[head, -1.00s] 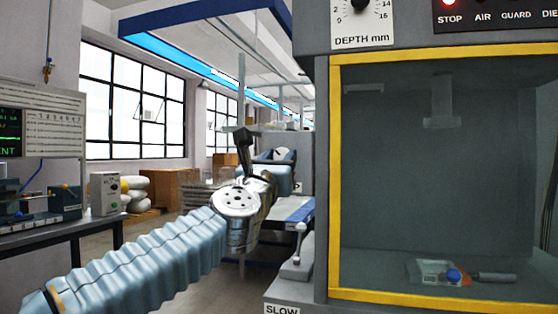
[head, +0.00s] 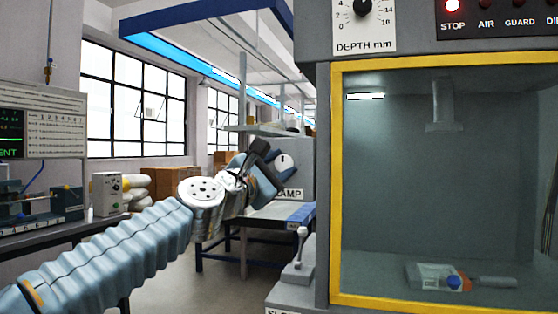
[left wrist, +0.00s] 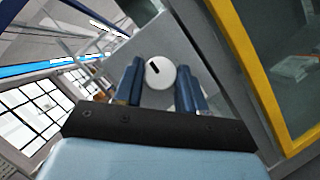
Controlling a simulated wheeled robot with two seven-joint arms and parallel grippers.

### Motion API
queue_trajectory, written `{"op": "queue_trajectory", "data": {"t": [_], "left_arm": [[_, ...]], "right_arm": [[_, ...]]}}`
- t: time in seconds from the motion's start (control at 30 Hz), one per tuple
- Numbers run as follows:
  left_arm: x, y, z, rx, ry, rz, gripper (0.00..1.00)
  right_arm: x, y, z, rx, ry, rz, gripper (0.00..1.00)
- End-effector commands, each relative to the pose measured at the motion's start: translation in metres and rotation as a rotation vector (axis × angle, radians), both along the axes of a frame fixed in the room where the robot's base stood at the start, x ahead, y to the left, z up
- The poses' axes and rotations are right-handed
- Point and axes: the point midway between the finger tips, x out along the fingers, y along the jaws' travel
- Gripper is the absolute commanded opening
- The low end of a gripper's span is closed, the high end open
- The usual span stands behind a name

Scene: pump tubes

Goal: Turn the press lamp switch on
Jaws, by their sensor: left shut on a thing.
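The lamp switch is a round white knob with a dark mark, on a grey box labelled LAMP (head: 289,193) at the left side of the press. The knob (head: 284,162) shows beyond my left gripper (head: 267,164) in the head view. In the left wrist view the knob (left wrist: 160,73) lies between the two blue fingers of my left gripper (left wrist: 160,85), which is shut on it. The lamp (head: 365,96) inside the press glows white. My right gripper is not in view.
The press has a yellow-framed guard window (head: 336,190) close on the right. A small lever (head: 300,245) stands at its lower left. A bench with instruments (head: 40,235) is at the left. Inside the press lie a clear bag and a tool.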

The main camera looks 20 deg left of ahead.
Motion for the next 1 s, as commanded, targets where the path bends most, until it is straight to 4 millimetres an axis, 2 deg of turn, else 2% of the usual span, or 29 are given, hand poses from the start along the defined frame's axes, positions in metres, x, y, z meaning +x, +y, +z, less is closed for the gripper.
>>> {"op": "queue_trajectory", "data": {"t": [0.03,0.2,0.6,1.0], "left_arm": [[0.0,0.0,0.004,0.045,-0.001,-0.001,0.1],[0.0,0.0,0.003,0.206,-0.005,-0.001,0.1],[0.0,0.001,0.003,0.549,-0.018,-0.001,0.1],[0.0,0.0,0.002,0.734,-0.022,-0.004,0.1]], "right_arm": [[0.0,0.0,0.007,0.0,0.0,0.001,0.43],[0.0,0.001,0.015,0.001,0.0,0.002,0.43],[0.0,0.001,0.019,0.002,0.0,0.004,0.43],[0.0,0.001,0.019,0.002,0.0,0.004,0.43]]}}
